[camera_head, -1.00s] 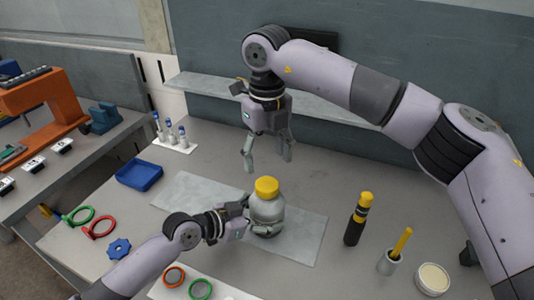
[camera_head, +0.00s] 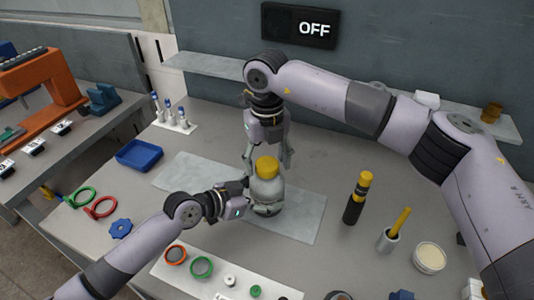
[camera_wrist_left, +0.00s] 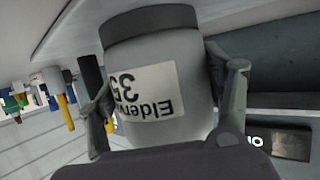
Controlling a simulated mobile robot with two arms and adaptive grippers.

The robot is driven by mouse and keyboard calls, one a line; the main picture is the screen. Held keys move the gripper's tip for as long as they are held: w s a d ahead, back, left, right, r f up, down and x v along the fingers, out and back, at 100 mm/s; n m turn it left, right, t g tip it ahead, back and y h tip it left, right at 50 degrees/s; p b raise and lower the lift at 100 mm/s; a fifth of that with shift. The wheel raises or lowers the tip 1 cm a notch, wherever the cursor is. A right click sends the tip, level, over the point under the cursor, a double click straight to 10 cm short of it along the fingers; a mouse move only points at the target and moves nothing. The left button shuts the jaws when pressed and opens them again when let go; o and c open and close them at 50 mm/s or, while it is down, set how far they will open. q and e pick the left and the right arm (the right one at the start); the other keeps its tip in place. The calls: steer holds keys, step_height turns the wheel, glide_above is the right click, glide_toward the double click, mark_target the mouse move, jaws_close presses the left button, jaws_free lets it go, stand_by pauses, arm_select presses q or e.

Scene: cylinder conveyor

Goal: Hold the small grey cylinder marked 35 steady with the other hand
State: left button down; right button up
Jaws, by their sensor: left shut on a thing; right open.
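The small grey cylinder (camera_head: 267,187) with a yellow cap (camera_head: 266,166) stands upright on a pale mat (camera_head: 309,220). In the left wrist view the grey cylinder (camera_wrist_left: 155,72) appears upside down, with a white label reading 35. My left gripper (camera_head: 250,204) is shut on its body from the left, with one finger on each side in the wrist view. My right gripper (camera_head: 268,158) is open above and behind the cylinder, fingers pointing down around the cap's level. Whether its fingers touch the cylinder cannot be told; the lower parts are partly hidden.
A black and yellow tool (camera_head: 355,200) and a grey cup (camera_head: 388,240) with a yellow stick stand to the right. A blue tray (camera_head: 139,155) and vials (camera_head: 173,113) lie left. A shelf (camera_head: 210,68) and a screen reading OFF (camera_head: 299,26) are behind.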

steer(key=c, duration=1.2)
steer(key=n, duration=0.3)
steer(key=shift+d+n, duration=0.1)
steer(key=shift+n, duration=0.3)
steer(key=n, duration=0.5)
steer(key=shift+n, duration=0.4)
steer(key=shift+w+r, duration=0.1)
steer(key=shift+r, duration=0.1)
steer(key=shift+r, duration=0.95)
